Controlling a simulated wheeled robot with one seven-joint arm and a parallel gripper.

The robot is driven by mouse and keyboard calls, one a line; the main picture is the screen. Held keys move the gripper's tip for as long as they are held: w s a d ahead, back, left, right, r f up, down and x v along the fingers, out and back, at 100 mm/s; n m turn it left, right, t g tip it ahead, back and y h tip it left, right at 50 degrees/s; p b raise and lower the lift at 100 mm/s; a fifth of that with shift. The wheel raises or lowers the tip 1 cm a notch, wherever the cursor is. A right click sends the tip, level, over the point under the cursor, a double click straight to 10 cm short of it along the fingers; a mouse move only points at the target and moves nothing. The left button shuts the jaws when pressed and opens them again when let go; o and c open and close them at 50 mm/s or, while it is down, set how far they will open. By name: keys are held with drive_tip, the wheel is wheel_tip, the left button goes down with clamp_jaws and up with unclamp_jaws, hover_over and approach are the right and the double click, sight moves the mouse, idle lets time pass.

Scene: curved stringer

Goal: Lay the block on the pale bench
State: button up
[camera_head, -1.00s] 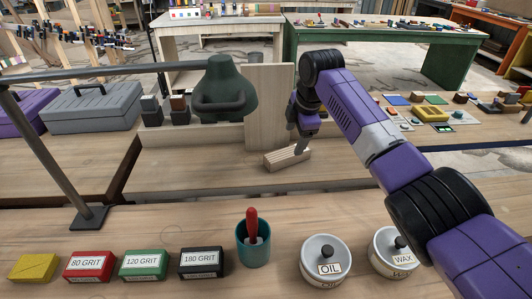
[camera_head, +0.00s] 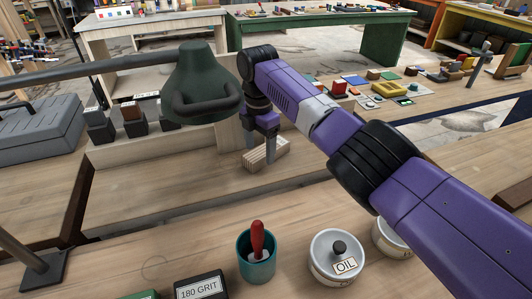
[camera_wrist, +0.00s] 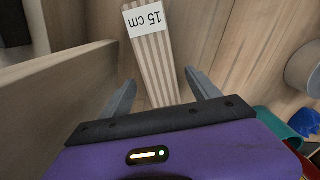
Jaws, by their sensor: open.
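The block (camera_head: 268,152) is a striped laminated wooden bar lying on the wooden bench across from me. In the wrist view the block (camera_wrist: 153,55) carries a white label reading "15 cm" at its far end. My gripper (camera_head: 260,158) is open, pointing down at the block. In the wrist view its two grey fingers (camera_wrist: 161,80) stand apart, one on each side of the block; I cannot tell whether they touch it. A pale-topped bench (camera_head: 160,18) stands at the back left, beyond the wooden bench.
A dark green lamp (camera_head: 203,85) hangs left of my gripper, near an upright board (camera_head: 228,133). A green bench (camera_head: 320,32) stands behind. In front are a teal cup (camera_head: 256,262), an oil tin (camera_head: 335,260) and a grit box (camera_head: 200,287). A grey toolbox (camera_head: 35,130) sits left.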

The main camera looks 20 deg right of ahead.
wheel_tip(320, 180, down, 2)
drive_tip(key=shift+f, duration=0.1)
clamp_jaws()
drive_tip(key=shift+r, duration=0.2)
